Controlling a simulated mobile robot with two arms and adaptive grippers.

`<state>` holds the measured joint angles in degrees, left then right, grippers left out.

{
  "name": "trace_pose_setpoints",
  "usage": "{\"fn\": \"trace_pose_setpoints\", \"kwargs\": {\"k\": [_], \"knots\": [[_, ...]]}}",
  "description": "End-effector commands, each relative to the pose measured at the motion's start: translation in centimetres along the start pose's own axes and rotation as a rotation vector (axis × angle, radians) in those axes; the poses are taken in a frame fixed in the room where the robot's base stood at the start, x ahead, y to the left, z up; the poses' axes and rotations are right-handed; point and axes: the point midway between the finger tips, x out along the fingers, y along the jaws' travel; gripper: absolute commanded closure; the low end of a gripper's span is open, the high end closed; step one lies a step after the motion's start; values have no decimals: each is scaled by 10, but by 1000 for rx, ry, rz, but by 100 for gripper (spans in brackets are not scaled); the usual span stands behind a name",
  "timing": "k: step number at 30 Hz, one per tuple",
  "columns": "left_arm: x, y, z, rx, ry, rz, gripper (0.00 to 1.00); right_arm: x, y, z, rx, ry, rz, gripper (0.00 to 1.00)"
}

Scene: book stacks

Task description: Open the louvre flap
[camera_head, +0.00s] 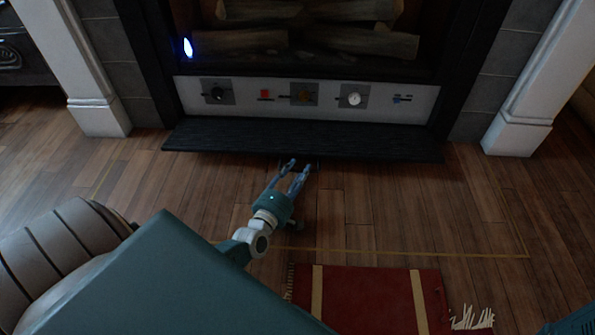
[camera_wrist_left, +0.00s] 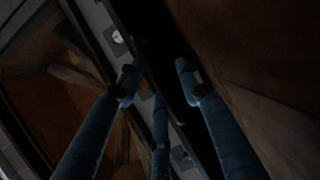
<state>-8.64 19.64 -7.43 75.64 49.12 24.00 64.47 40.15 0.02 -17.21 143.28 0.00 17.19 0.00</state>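The louvre flap (camera_head: 300,141) is a long black slatted panel under the fireplace's control strip. It stands out from the front, hinged low, with the strip above it uncovered. My left gripper (camera_head: 297,169) is just in front of the middle of the flap's front edge, with its fingers pointing at it. In the left wrist view my left gripper (camera_wrist_left: 158,84) has its fingers spread, with the dark flap (camera_wrist_left: 165,45) running close by the tips. I cannot tell whether a finger touches it. My right gripper is not in view.
The pale control strip (camera_head: 275,96) carries knobs, a red switch and a dial. Logs (camera_head: 360,41) lie in the firebox above. White pillars (camera_head: 525,125) stand at both sides. A red fringed rug (camera_head: 365,300) lies on the wooden floor.

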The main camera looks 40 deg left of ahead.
Motion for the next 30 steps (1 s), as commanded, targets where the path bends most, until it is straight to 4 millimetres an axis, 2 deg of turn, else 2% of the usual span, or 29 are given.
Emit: {"fn": "trace_pose_setpoints", "kwargs": {"k": [1,5,8,21,25,30], "knots": [[-3,-7,3,1,-6,-15,65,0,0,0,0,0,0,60],[-6,-8,4,1,-7,-16,65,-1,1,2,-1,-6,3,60],[-17,-8,4,0,-7,-17,65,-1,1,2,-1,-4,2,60],[-102,-3,0,0,-1,-6,65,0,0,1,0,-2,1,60],[-115,-1,0,0,-1,-4,65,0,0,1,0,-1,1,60],[-120,1,0,0,0,1,65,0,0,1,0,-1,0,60]]}}
